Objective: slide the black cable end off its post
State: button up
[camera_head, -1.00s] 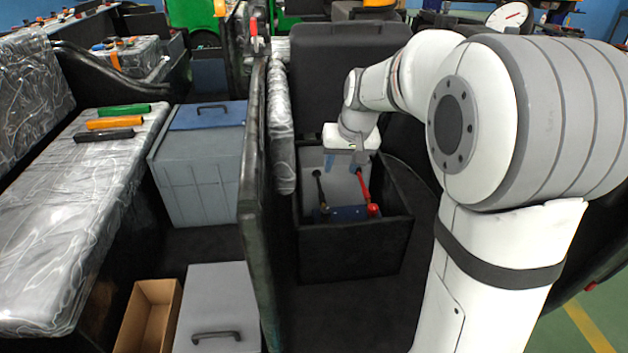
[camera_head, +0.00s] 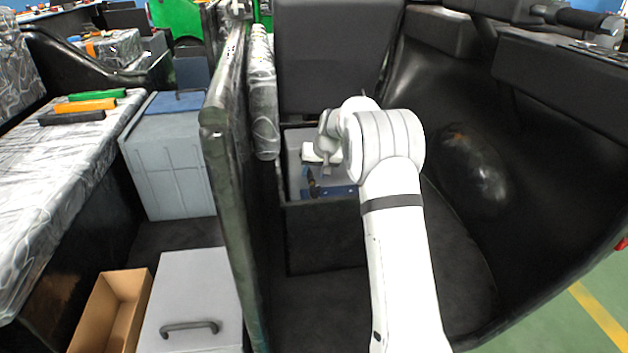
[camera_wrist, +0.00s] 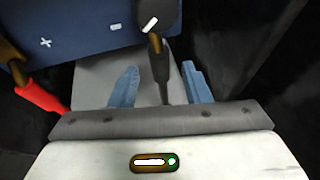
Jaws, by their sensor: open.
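The black cable end (camera_wrist: 152,24) sits at the minus mark on the blue battery top (camera_wrist: 85,27) in the wrist view. Its black sleeve (camera_wrist: 163,88) runs down between the two blue fingers of my gripper (camera_wrist: 159,70). My gripper is open, with a gap on both sides of the sleeve. In the head view, my gripper (camera_head: 326,172) hangs over the open black box (camera_head: 325,235), next to the black cable (camera_head: 312,185) and above the battery (camera_head: 340,191).
A red cable sleeve (camera_wrist: 42,97) lies left of my gripper in the wrist view, near the plus mark. The black box walls stand close around the battery. A dark upright panel (camera_head: 228,170) rises left of the box. A grey lidded box (camera_head: 192,295) and an open carton (camera_head: 112,310) stand further left.

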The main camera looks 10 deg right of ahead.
aim_at(311, 178)
jog(key=shift+x, duration=1.2)
grip_shut()
